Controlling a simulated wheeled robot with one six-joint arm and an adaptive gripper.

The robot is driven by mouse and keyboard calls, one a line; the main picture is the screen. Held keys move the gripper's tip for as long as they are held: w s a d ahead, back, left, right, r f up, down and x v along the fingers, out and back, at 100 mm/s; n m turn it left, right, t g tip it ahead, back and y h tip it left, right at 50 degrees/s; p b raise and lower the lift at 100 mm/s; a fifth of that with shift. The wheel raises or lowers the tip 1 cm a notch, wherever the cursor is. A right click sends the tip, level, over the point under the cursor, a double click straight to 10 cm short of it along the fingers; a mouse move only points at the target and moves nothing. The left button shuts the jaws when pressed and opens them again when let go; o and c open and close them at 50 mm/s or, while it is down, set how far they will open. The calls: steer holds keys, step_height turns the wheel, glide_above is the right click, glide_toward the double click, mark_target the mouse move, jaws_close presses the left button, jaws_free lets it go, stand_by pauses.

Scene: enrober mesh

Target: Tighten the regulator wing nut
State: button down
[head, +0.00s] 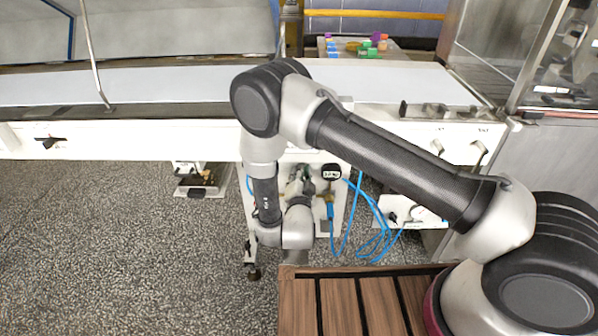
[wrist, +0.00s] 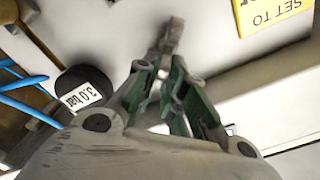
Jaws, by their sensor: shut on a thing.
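In the wrist view the tips of my gripper (wrist: 166,66) are together around a small grey-brown piece, which I take to be the wing nut (wrist: 173,32), against a pale panel. Its wings and threads are blurred and partly hidden by the fingers. Next to it, on the left, is a round black part marked 3.0 bar (wrist: 85,92). In the head view the same dark round part (head: 331,171) shows on the white panel below the conveyor. My gripper is close to its left there, and the wing nut cannot be made out.
Blue hoses (head: 375,230) hang in loops right of the panel; they also show left in the wrist view (wrist: 22,88). A yellow label (wrist: 268,18) reads SET TO. A slatted wooden surface (head: 340,305) lies in front. The white conveyor (head: 180,85) runs above.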

steer(key=shift+d+f+m, duration=0.15)
steer(key=shift+f+m, duration=0.2)
steer(key=shift+m, duration=1.15)
steer(key=shift+d+f+m, duration=0.1)
steer(key=shift+f+m, duration=0.3)
steer(key=shift+m, duration=1.1)
steer(key=shift+d+f+m, duration=0.15)
steer(key=shift+f+m, duration=0.2)
steer(key=shift+m, duration=1.15)
steer(key=c, duration=1.5)
jaws_free()
steer(key=shift+s, duration=0.1)
steer(key=s, duration=0.7)
steer(key=shift+s+a, duration=0.15)
steer(key=shift+s, duration=0.05)
